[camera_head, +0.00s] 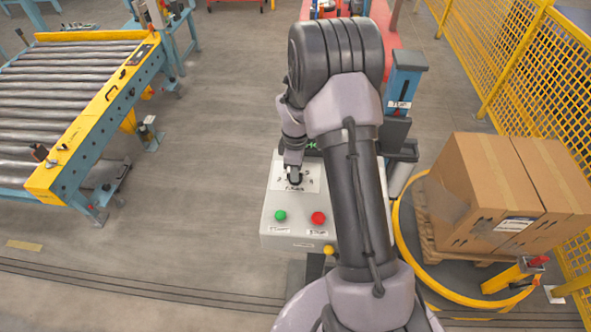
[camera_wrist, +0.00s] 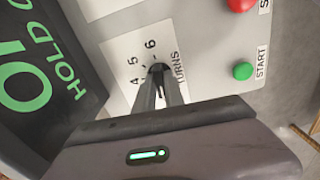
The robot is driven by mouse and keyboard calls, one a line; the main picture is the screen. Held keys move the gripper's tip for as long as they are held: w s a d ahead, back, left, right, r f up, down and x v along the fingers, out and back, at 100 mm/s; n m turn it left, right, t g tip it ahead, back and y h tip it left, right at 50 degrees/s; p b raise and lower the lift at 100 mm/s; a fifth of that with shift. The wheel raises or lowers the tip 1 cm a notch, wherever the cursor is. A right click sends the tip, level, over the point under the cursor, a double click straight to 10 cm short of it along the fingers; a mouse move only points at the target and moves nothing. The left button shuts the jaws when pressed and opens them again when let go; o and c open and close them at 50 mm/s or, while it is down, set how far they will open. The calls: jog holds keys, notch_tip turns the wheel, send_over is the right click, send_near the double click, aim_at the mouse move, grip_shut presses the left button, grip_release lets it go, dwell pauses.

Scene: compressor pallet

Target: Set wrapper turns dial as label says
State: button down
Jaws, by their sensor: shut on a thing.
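The grey control box (camera_head: 270,238) stands in front of me. On its white dial plate (camera_wrist: 118,50), the numbers 4, 5 and 6 and the word TURNS show in the wrist view. The dark turns dial (camera_wrist: 158,69) is mostly hidden between the fingers, and I cannot tell which number it points at. My gripper (camera_wrist: 160,82) is shut on the dial; it also shows over the plate in the head view (camera_head: 294,178). A white label (camera_head: 515,223) is on the carton side; its print is too small to read.
A green START button (camera_wrist: 243,71) and a red button (camera_head: 318,218) sit beside the dial plate. A dark screen (camera_wrist: 40,85) shows partly cut-off green text with HOLD. Cartons (camera_head: 470,190) stand on a pallet at right, near yellow mesh fencing (camera_head: 535,65). A roller conveyor (camera_head: 70,95) is at left.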

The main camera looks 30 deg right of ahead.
jog(key=shift+n, duration=0.5)
jog(key=c, duration=1.4)
grip_release()
jog(key=shift+c, duration=0.2)
notch_tip(320, 180, up, 18)
jog(key=p, duration=0.3)
jog(key=shift+f, duration=0.25)
